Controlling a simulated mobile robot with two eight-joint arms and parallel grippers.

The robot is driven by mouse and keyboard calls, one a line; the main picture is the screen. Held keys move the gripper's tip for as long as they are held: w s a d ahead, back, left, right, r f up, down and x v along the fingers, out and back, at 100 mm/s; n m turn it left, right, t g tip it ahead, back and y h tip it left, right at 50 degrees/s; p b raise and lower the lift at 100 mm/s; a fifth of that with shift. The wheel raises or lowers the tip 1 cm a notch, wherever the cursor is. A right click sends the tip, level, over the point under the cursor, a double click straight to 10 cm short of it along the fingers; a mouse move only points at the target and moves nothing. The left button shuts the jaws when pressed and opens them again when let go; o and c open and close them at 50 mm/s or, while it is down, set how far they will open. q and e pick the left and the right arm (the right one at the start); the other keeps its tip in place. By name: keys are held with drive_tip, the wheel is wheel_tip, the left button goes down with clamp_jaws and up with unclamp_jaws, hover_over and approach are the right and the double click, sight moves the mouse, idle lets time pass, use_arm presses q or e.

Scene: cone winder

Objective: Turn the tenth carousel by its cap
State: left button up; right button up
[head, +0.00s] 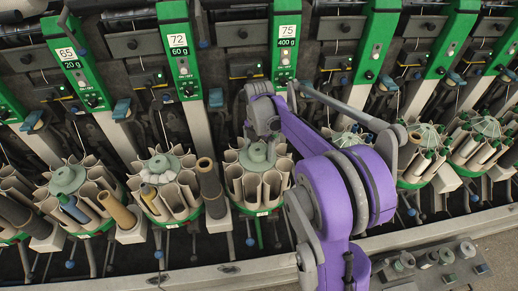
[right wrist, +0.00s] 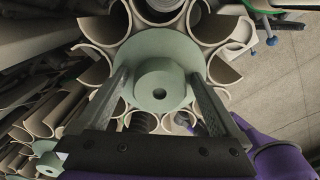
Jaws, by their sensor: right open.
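The carousel (head: 237,185), a ring of beige open tubes around a pale green cap (head: 259,153), stands near the middle of the head view. In the right wrist view its round cap (right wrist: 150,55) has a raised hub with a dark central hole. My right gripper (right wrist: 158,82) is open, with one finger on each side of the hub, over the cap's disc. A gap shows between each finger and the hub; I cannot tell how far the fingertips are above the disc. My left gripper is out of view. No number marks this carousel as the tenth.
Similar carousels stand in a row on both sides, one close at left (head: 163,170) and another at right (head: 425,140). Green numbered panels (head: 285,40) rise behind them. A brown tube (head: 210,185) leans close at left. A metal rail (head: 225,270) runs along the front.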

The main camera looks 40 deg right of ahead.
wheel_tip(320, 180, up, 11)
drive_tip(key=shift+p, duration=0.4)
drive_tip(key=shift+f, duration=0.1)
idle(0.3)
